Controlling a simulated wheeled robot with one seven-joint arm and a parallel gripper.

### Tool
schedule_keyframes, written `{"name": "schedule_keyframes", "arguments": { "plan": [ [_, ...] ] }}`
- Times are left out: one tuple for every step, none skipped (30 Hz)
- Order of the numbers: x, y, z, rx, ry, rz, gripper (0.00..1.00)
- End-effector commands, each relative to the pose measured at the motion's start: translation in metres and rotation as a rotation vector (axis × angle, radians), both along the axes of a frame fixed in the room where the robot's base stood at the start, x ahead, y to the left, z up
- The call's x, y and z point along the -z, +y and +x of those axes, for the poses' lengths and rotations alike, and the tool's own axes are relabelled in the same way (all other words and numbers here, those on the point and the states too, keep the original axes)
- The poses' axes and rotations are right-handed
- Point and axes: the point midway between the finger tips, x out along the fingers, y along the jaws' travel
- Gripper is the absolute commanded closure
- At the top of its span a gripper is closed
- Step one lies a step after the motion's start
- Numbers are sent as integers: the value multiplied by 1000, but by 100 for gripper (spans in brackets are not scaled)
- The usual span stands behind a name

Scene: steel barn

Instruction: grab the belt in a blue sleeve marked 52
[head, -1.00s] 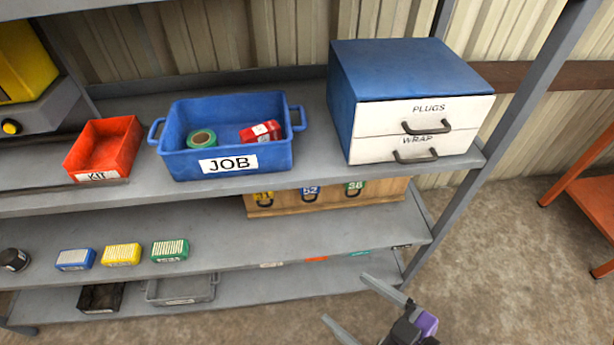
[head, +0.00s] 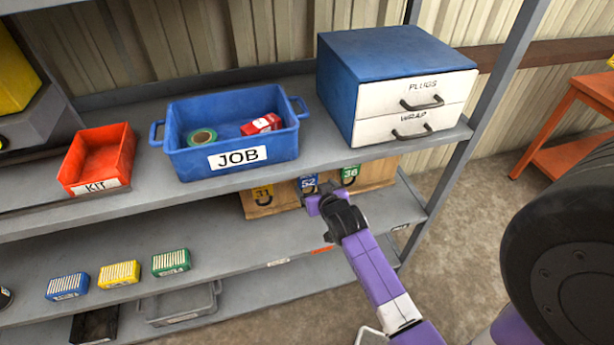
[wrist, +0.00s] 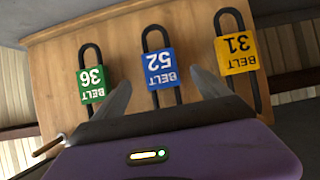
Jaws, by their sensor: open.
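The belt in a blue sleeve marked 52 (wrist: 161,69) hangs on a wooden board (wrist: 125,40) in the wrist view, where the picture is upside down. It is the middle one of three hanging belts. In the head view its blue sleeve (head: 308,183) shows just above my gripper. My gripper (wrist: 160,88) is open, with one finger on each side of the blue-sleeved belt in the picture. I cannot tell how deep the fingers reach. In the head view, my gripper's fingers (head: 318,192) are small and partly hidden by the wrist.
A belt in a green sleeve marked 36 (wrist: 92,84) and one in a yellow sleeve marked 31 (wrist: 236,54) hang close on either side. The upper shelf above holds the blue JOB bin (head: 230,172), the red KIT tray (head: 98,185) and a drawer unit (head: 385,130).

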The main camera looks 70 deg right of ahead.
Motion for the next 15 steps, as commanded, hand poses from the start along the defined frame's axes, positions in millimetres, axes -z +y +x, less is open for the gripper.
{"name": "schedule_keyframes", "arguments": {
  "plan": [
    [2, -4, 3, 2, -1, 1, 15],
    [3, -6, 5, 2, -1, 1, 15],
    [5, -9, 8, 2, -2, 1, 15],
    [6, -11, 10, 2, -2, 1, 15],
    [8, -13, 11, 1, -2, 2, 15],
    [9, -15, 13, 1, -1, 2, 15],
    [10, -17, 14, 1, -1, 1, 15],
    [10, -18, 16, 1, -2, 0, 15],
    [11, -21, 18, 1, -2, 0, 15],
    [13, -23, 20, 1, -1, 1, 15],
    [13, -26, 23, 1, -2, 0, 15],
    [15, -30, 26, 1, -2, 0, 15],
    [17, -32, 29, 1, -1, 1, 15],
    [18, -35, 32, 1, -3, 0, 15],
    [21, -39, 35, 1, -1, 1, 15]
  ]
}}
